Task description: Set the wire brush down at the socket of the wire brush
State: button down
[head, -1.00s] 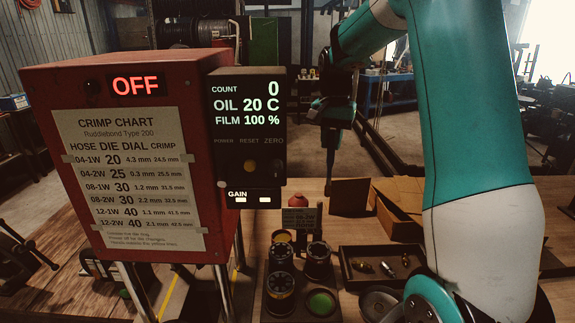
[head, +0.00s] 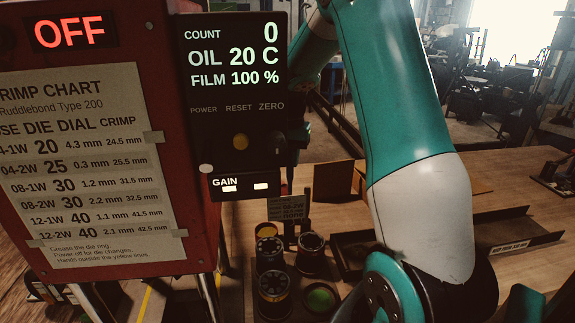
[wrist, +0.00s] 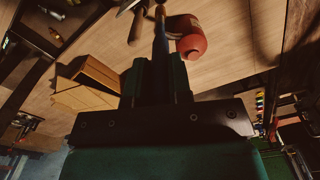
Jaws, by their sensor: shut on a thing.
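In the wrist view my gripper (wrist: 160,68) is shut on a slim, dark, bar-like thing, taken as the wire brush (wrist: 161,38). It sticks out past the fingertips, and its bristles cannot be made out. A rounded red end (wrist: 192,46) and a brown handle-like piece lie close beside it. In the head view my gripper is mostly hidden behind the black display panel and my arm, above the back of the bench. I cannot pick out the socket of the wire brush in either view.
The red crimper (head: 100,255) with its display panel (head: 238,105) fills the left. Several dark dies (head: 310,252) stand on the bench before a small sign (head: 287,209). An open cardboard box (wrist: 85,80) and a dark channel tray (head: 480,230) lie nearby.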

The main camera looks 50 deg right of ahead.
jog(key=shift+a, duration=0.15)
notch_tip(320, 180, down, 11)
jog(key=b, duration=0.6)
jog(key=shift+s+f+b, duration=0.1)
jog(key=shift+f+b, duration=0.1)
jog(key=shift+b, duration=0.2)
jog(key=shift+f, duration=0.4)
jog(key=c, duration=1)
grip_release()
jog(key=shift+o, duration=0.2)
jog(key=shift+r, duration=0.1)
